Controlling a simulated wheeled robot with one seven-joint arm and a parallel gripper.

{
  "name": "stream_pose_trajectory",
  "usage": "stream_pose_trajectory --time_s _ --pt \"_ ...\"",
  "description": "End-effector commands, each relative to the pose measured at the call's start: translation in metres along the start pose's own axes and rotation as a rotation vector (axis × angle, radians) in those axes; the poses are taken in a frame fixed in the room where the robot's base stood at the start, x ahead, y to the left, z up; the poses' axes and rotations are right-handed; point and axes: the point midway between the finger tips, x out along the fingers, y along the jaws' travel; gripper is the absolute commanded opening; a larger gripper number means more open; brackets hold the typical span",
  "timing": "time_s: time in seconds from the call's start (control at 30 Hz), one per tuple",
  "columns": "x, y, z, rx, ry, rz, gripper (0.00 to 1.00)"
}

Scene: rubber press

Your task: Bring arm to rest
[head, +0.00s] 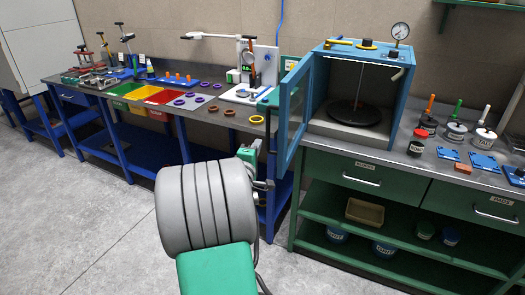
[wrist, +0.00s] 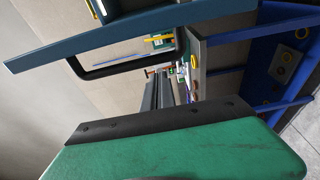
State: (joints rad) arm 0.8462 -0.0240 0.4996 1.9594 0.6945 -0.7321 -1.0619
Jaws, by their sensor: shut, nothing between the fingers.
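My arm, with a grey ribbed joint and a green link, stands in front of the benches in the head view. In the wrist view the narrow dark fingers of my gripper (wrist: 160,88) lie together beyond my green housing, with nothing between them. In the head view my gripper is largely hidden behind my own arm. The blue chamber (head: 355,90) stands on the right bench with its blue door (head: 293,115) swung open to the left. A black loop handle (wrist: 128,70) on a blue panel lies close to my gripper in the wrist view.
A round dark plate (head: 354,112) sits inside the chamber. The left bench carries coloured trays (head: 160,95), rings and tools. Jars (head: 456,132) and blue plates (head: 482,160) stand on the right bench above green drawers (head: 365,172). The grey floor (head: 60,215) at left is clear.

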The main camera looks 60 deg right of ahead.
Motion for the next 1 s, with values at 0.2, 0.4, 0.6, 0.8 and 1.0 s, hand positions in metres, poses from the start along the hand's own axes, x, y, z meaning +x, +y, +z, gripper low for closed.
stream_pose_trajectory --time_s 0.2,0.4,0.6,0.8,1.0 --pt "-0.049 -0.001 0.000 0.001 0.005 0.004 0.00" --pt "-0.086 -0.001 0.014 0.000 -0.006 0.002 0.00" --pt "-0.097 -0.001 0.016 0.009 -0.006 0.001 0.00" --pt "-0.105 -0.059 0.041 0.313 -0.157 -0.211 0.00" --pt "-0.195 -0.196 0.041 0.682 -0.506 -0.748 0.00"
